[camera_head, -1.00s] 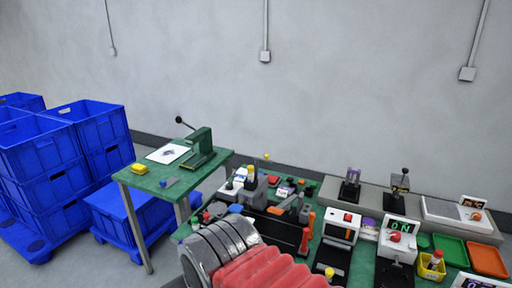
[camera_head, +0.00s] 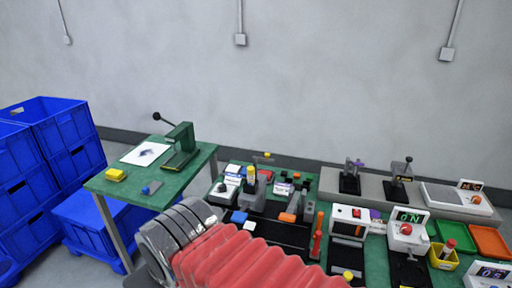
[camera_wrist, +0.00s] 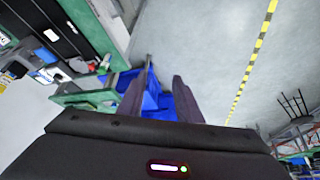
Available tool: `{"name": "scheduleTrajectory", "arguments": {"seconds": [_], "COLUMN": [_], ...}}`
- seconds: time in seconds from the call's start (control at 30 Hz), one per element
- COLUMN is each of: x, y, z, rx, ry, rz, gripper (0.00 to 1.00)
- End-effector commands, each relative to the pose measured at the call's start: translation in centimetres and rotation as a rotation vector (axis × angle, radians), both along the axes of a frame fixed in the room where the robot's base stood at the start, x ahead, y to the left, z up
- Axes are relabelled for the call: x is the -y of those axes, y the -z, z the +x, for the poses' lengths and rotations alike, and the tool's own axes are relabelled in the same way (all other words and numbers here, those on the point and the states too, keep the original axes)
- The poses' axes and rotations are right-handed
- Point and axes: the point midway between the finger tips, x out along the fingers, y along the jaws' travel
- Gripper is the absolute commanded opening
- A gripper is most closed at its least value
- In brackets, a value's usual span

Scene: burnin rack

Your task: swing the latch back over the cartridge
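I cannot tell for certain which part is the latch or which is the cartridge. In the head view my red bellows arm covers the lower middle, and the gripper is not visible there.
A white device with a red button (camera_head: 348,221) and one with a green display (camera_head: 408,230) stand right of the fixture. A side table (camera_head: 188,182) carries a green press (camera_head: 181,147). Blue crates (camera_head: 66,139) stand at left.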

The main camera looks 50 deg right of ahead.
Motion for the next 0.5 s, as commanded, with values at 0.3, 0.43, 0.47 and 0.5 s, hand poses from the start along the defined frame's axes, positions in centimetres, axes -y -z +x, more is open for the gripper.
{"name": "scheduleTrajectory", "arguments": {"seconds": [0.3, 0.43, 0.47, 0.5], "x": [0.0, 0.5, 0.8, 1.3], "y": [0.0, -0.1, -0.1, -0.1], "z": [0.0, 0.5, 0.8, 1.2], "rx": [0.000, 0.010, 0.017, 0.027], "ry": [0.000, 0.015, 0.022, 0.036], "rz": [0.000, -0.007, -0.010, -0.017], "gripper": [0.32, 0.32, 0.32, 0.32]}}
